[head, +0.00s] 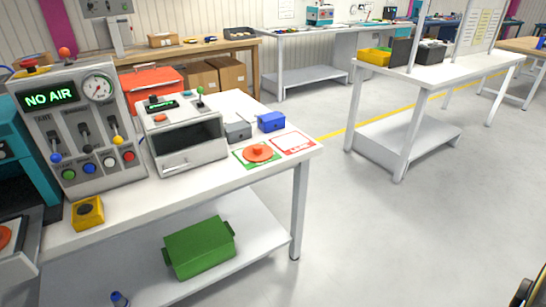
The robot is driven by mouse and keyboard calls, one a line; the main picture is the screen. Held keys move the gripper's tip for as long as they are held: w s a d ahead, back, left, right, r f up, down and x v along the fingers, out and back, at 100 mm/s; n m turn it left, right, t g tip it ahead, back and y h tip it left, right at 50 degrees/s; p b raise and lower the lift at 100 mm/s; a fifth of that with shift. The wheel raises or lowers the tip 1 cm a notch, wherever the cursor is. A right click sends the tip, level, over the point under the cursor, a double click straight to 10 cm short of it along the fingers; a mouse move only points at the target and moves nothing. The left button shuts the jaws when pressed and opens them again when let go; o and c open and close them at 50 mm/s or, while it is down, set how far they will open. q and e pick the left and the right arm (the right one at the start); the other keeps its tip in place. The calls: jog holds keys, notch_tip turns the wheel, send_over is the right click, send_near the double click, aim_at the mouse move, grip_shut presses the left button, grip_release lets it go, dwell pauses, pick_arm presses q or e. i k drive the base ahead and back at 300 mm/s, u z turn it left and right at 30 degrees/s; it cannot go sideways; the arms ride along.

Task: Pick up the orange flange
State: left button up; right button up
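An orange flange (258,152) with a raised hub lies flat on a green-bordered card (242,160) near the right end of the white workbench (215,190). Another round orange piece (4,237), cut off by the left edge of the head view, sits on a grey-white surface; I cannot tell whether it is also a flange. Neither of my grippers is in view.
A red-bordered card (294,143) lies right of the flange. A blue block (271,122), a grey block (238,131) and a grey machine (184,140) stand behind and left. A panel (80,125) reads "NO AIR". A green crate (200,248) sits below. Open floor lies right.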

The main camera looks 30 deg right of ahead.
aim_at(257, 152)
jog(key=z, duration=0.75)
jog(key=i, duration=0.4)
